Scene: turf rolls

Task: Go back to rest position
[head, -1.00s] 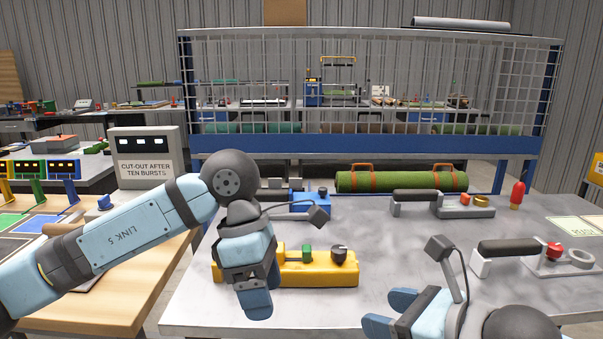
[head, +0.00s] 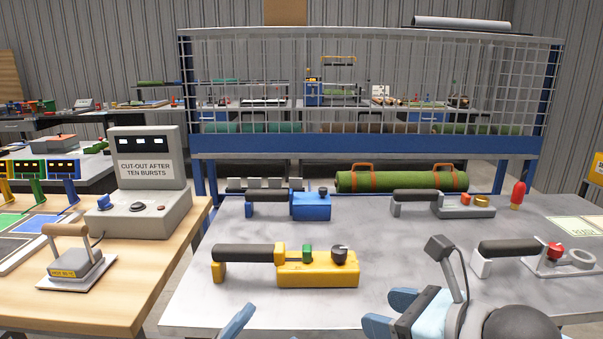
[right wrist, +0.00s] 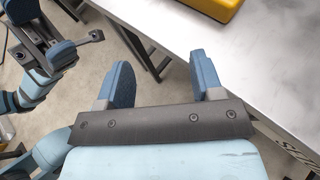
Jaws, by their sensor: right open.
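My right gripper (head: 385,313) is open and empty at the bottom of the head view, in front of the metal table. In the right wrist view its two blue fingers (right wrist: 161,75) stand apart with nothing between them, beside the table edge and with floor showing between. Of my left gripper, only a blue fingertip (head: 236,322) shows at the bottom of the head view. More of the left gripper (right wrist: 50,48) shows at the upper left of the right wrist view, clear of the table; its jaw opening is unclear.
The metal table (head: 400,250) bears a yellow tool (head: 318,273), a blue tool (head: 311,207), two grey tools and a green roll (head: 400,182). A wooden table (head: 110,300) at left bears a grey cut-out box (head: 150,215) and a handled block (head: 75,262).

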